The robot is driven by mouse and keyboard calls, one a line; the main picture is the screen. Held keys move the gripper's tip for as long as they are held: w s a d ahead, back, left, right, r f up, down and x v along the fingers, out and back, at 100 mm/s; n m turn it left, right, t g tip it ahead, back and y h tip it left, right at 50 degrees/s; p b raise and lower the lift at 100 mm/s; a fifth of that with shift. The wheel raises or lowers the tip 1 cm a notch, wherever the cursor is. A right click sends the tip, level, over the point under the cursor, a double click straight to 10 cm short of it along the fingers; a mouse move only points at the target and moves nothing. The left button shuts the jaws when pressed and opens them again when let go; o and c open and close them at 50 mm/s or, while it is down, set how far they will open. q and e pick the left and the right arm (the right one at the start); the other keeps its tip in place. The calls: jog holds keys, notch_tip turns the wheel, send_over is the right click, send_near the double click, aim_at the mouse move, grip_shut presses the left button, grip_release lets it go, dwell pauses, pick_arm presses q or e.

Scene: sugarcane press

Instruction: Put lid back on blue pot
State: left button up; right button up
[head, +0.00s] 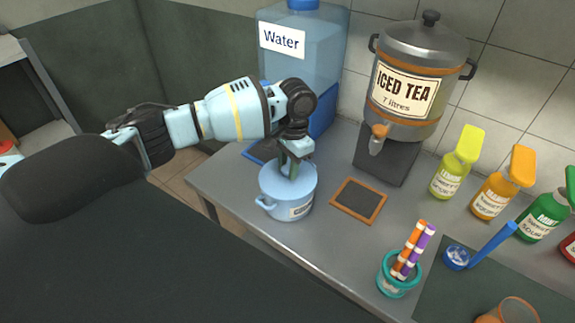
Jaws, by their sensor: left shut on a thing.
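The blue pot (288,200) stands on the grey counter near its left end, with a side handle toward the left and a small label on its front. Its light blue top, which looks like the lid (270,177), lies at the pot's rim. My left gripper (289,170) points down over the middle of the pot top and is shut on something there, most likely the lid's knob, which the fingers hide. I cannot tell whether the lid is fully seated or slightly raised. My right gripper is not in view.
A dark framed board (358,200) lies right of the pot. Behind stand the water dispenser (310,50) and the iced tea urn (405,85). A teal cup of straws (398,275) and several syrup bottles (455,165) stand to the right. Bare counter (325,245) lies in front.

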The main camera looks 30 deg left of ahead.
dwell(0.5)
pick_arm(q)
jog(key=o, duration=1.6)
jog(key=shift+r, duration=3.5)
grip_shut()
